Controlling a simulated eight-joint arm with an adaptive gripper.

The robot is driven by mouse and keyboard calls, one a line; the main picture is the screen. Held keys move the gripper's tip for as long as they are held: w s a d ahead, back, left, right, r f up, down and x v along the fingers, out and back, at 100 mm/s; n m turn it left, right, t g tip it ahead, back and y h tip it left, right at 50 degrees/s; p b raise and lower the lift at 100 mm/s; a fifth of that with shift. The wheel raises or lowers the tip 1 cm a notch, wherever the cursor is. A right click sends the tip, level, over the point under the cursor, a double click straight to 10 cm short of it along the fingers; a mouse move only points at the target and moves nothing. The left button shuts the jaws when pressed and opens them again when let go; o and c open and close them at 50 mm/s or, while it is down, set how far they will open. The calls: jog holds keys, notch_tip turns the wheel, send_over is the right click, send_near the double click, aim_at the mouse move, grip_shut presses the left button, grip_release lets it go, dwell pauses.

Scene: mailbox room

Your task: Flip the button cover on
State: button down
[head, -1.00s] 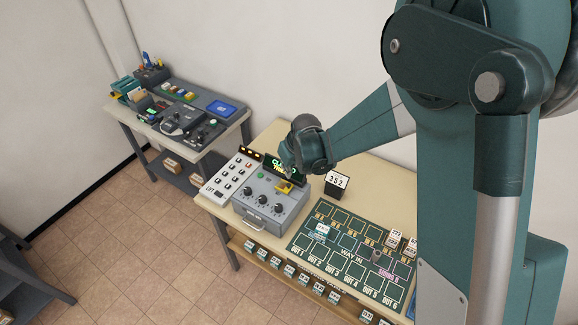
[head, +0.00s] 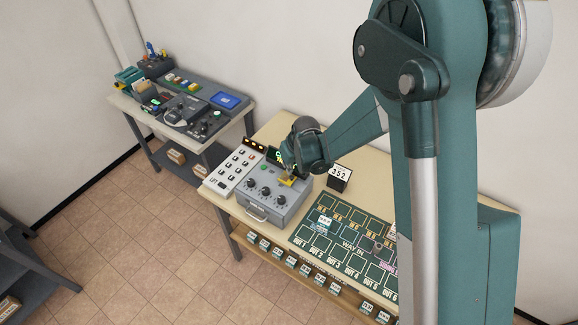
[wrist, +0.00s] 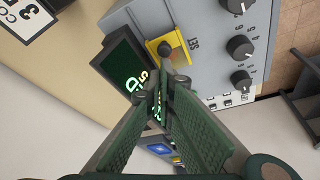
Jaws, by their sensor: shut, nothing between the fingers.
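The yellow button cover (head: 287,181) is on the top face of the grey control box (head: 265,207), at its back right. In the wrist view, the yellow cover (wrist: 183,55) lies just beyond my fingertips, beside the label SET, with a dark round piece at its middle. I cannot tell whether the cover is raised or flat. My gripper (wrist: 161,84) is shut and empty, with its tips close to the cover's near edge; I cannot tell whether they touch. In the head view, my gripper (head: 290,171) is just above the cover and partly hides the display.
A dark display with green text (wrist: 128,70) stands right beside my fingers. Black knobs (wrist: 239,47) line the box. A white key panel (head: 235,168) is left of it, a 352 block (head: 340,175) right, and a dark grid board (head: 340,240) front right.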

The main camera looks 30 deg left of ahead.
jog(key=d+b, duration=0.3)
jog(key=d, duration=0.1)
jog(key=shift+f, duration=0.15)
jog(key=shift+d+b, duration=0.45)
jog(key=shift+d, duration=0.3)
jog(key=shift+r, duration=0.2)
jog(key=p+v, duration=0.2)
jog(key=v, duration=0.7)
jog(key=shift+r, duration=0.4)
jog(key=shift+d, duration=0.1)
